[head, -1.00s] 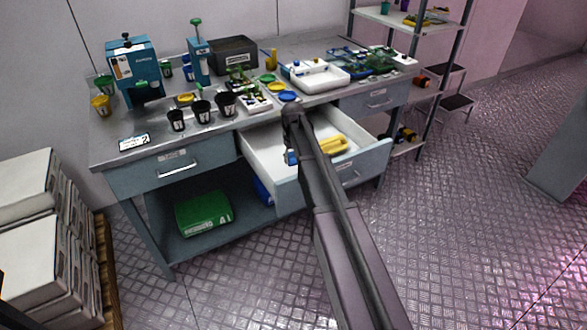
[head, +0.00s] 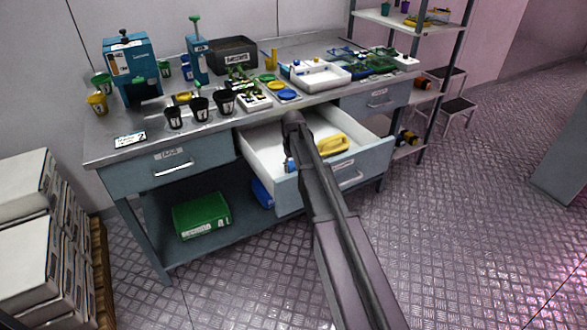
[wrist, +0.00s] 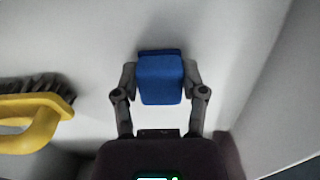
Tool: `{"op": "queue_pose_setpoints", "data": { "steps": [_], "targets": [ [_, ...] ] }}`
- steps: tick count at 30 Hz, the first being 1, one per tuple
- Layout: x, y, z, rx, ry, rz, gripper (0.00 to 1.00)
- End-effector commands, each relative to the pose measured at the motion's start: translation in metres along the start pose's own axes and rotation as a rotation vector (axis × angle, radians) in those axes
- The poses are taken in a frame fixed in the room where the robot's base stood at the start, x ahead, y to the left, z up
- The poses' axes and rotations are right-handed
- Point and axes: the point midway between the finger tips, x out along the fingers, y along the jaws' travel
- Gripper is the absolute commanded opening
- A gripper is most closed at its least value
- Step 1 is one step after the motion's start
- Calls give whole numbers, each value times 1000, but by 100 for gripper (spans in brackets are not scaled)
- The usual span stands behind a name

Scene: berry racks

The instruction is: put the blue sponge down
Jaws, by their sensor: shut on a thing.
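The blue sponge (wrist: 161,80) is between the two fingers of my gripper (wrist: 160,82) in the wrist view, with a finger against each side. In the head view only a small blue bit of the sponge (head: 290,165) shows beside my arm. My gripper is inside the open drawer (head: 262,150), and my arm hides most of it in the head view. The pale drawer floor lies behind the sponge in the wrist view. I cannot tell whether the sponge touches the floor.
A yellow-handled brush (wrist: 35,115) lies in the drawer left of my gripper; it also shows in the head view (head: 332,145). The drawer wall (wrist: 262,85) is on the right. The workbench top (head: 150,150) holds cups, trays and tools. A shelf rack stands at right.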

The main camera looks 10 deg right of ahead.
Motion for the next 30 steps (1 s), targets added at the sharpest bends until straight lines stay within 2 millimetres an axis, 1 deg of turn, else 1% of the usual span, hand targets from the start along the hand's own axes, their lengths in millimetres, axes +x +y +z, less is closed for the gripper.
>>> {"op": "queue_pose_setpoints", "data": {
  "steps": [5, 13, 14, 15, 17, 30],
  "targets": [
    [0, 0, 0, 0, 0, 0, 3],
    [6, 0, 0, 0, 0, 0, 3],
    [5, 0, 0, 0, 0, 0, 61],
    [5, 0, 0, 0, 0, 0, 73],
    [5, 0, 0, 0, 0, 0, 89],
    [4, 0, 0, -1, 0, 0, 89]
  ]
}}
